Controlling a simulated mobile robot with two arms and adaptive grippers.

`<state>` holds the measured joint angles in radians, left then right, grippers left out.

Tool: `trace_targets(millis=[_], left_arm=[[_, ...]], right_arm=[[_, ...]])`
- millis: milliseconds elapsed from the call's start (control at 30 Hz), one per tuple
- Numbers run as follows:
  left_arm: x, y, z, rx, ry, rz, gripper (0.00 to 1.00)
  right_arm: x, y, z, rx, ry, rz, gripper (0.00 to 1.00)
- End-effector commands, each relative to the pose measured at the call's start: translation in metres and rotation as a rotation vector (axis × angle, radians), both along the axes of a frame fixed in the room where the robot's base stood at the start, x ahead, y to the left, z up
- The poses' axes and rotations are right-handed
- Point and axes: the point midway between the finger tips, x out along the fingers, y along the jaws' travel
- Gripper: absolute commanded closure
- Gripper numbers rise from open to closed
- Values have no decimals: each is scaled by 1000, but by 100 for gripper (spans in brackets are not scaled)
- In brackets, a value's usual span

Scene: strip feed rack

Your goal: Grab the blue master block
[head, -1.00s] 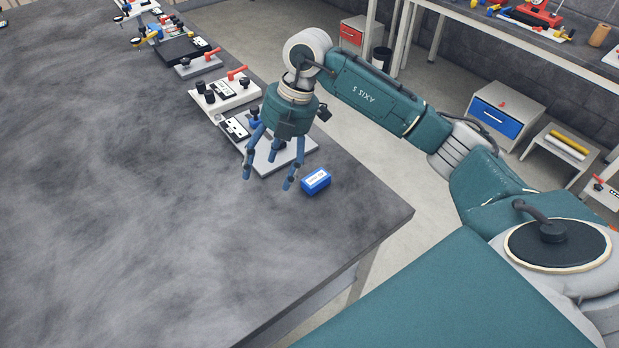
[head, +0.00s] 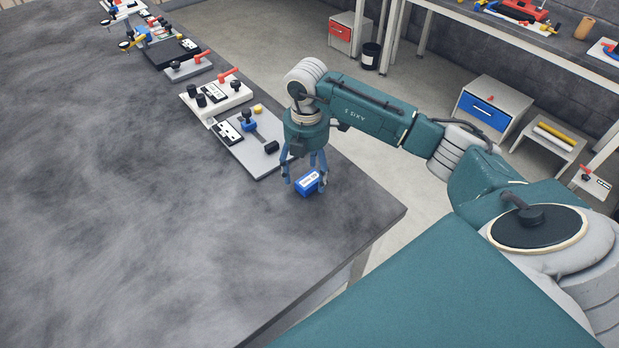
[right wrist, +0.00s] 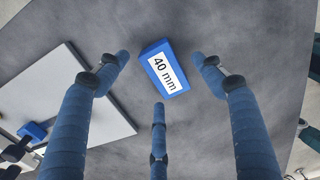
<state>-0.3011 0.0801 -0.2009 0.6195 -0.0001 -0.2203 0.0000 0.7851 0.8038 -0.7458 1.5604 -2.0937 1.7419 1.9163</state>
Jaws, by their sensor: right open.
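The blue master block (head: 308,183) lies on the dark grey table near its right edge, with a white label on top. In the right wrist view the blue block (right wrist: 165,70) shows a label reading "40 mm". My right gripper (head: 305,178) is over the block, with its fingers pointing down around it. In the right wrist view my right gripper's (right wrist: 160,75) blue fingers are spread, with the block between and beyond their tips. I cannot tell whether any finger touches it. My left gripper is not in view.
A light grey plate with a blue-and-black fixture (head: 248,125) lies just behind the block. A white fixture with a red handle (head: 215,97) and more fixtures stand farther back along the table (head: 120,200). The table's left and middle are clear.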

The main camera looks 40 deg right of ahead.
Motion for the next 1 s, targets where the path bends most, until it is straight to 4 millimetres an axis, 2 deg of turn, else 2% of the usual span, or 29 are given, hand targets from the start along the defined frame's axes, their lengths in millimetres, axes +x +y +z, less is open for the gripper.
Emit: trace_targets(millis=[133, 367, 700, 1000], left_arm=[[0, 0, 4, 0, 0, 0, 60], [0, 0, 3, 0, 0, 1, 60], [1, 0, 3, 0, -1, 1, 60], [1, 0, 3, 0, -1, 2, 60]], right_arm=[[0, 0, -13, 0, 0, 1, 32], [0, 0, -15, 0, -2, 1, 32], [0, 0, -14, 0, -2, 1, 100], [2, 0, -12, 1, -5, 0, 100]])
